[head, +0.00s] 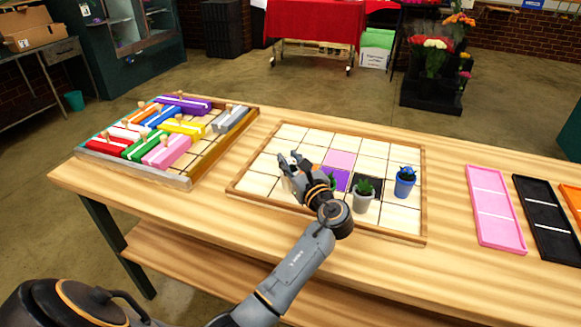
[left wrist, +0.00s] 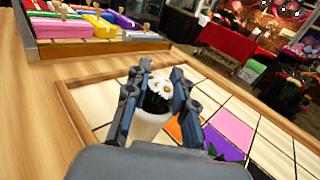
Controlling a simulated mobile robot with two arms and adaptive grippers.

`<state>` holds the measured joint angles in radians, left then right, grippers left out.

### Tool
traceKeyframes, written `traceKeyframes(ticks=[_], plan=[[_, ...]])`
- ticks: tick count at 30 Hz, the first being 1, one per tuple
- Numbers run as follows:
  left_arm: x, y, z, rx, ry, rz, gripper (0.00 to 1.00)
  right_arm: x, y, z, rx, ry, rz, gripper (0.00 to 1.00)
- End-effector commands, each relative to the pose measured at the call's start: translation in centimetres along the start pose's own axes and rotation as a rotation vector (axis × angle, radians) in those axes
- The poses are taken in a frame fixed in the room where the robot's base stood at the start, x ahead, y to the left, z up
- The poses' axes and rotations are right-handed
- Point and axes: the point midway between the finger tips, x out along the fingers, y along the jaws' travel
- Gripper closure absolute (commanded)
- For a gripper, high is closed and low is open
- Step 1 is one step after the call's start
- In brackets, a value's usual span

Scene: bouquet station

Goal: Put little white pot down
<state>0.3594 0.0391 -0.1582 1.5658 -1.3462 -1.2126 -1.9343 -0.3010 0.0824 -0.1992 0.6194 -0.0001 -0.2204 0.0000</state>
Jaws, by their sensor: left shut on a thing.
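The little white pot (left wrist: 147,127) holds a white flower with dark leaves (left wrist: 160,86). My left gripper (left wrist: 160,74) is shut on it, with fingers on both sides. In the head view the left gripper (head: 291,163) is over the left part of the wooden grid board (head: 425,200), and its fingers hide most of the pot. The pot is over or on a pale tile, left of the orange tile (left wrist: 188,128). I cannot tell whether its base touches the board. My right gripper is not in view.
A grey pot with a green plant (head: 362,203) and a blue pot (head: 404,188) stand on the board's right part. Another green plant is partly hidden behind my wrist. A tray of coloured blocks (head: 190,184) lies left. Pink (head: 494,210) and black trays (head: 548,222) lie right.

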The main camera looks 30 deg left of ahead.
Motion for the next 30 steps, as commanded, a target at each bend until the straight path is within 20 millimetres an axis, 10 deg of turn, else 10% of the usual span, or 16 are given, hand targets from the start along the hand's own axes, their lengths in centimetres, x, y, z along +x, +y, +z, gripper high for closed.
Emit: traceKeyframes(ticks=[15, 16, 19, 30], plan=[[-0.1, 0.0, -2.0, 0.001, -0.001, -0.001, 1.00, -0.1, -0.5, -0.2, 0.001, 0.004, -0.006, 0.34], [-0.1, 0.0, -2.2, 0.002, 0.001, -0.001, 0.74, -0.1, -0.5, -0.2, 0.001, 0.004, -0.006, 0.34], [-0.1, 0.0, -2.1, 0.002, 0.002, -0.001, 0.53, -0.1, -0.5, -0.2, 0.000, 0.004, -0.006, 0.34], [-0.2, 0.0, -1.8, 0.000, 0.001, -0.001, 0.53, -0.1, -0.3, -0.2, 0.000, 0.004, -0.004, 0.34]])
